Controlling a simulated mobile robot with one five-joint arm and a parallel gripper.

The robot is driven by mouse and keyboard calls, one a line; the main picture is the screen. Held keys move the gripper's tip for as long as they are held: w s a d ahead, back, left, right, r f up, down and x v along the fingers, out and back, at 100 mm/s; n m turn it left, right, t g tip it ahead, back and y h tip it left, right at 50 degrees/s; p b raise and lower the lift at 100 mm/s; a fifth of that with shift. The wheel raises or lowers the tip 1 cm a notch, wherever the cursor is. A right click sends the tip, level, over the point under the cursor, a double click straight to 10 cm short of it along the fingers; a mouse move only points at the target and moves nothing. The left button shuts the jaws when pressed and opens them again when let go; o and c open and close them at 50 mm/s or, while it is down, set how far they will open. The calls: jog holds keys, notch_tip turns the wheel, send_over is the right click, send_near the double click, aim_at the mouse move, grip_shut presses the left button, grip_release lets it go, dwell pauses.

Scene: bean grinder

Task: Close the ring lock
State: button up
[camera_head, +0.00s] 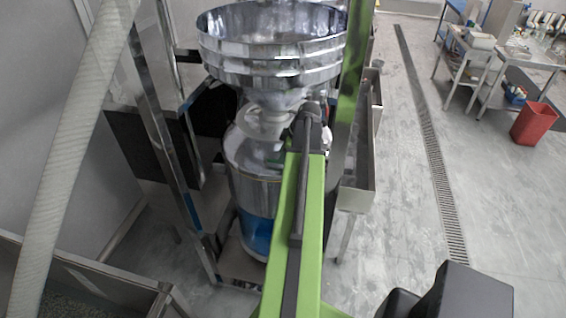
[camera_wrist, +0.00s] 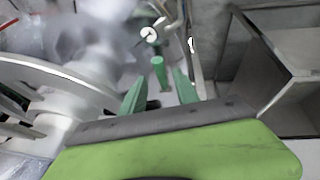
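In the wrist view, my gripper (camera_wrist: 159,77) has its two green fingers spread apart. A green rod-like handle (camera_wrist: 158,66) shows between the fingertips, and no contact with either finger is visible. It may belong to the ring lock, but I cannot tell for sure. The bean grinder shows in the head view with a wide metal hopper (camera_head: 270,62) above a metal drum (camera_head: 255,185) with a blue lower part (camera_head: 257,235). My green arm reaches up in front of the drum, its dark end by the hopper's neck. The fingers and lock are not clear there.
A round gauge (camera_wrist: 148,34) sits just beyond the green handle. Tables (camera_head: 468,45) and a red bin (camera_head: 535,123) stand far right. The floor between is clear.

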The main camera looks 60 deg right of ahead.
aim_at(275, 161)
jog(key=b+x, duration=0.1)
jog(key=x, duration=0.2)
jog(key=shift+r, duration=0.1)
grip_shut()
jog(key=shift+d, duration=0.1)
dwell(1.2)
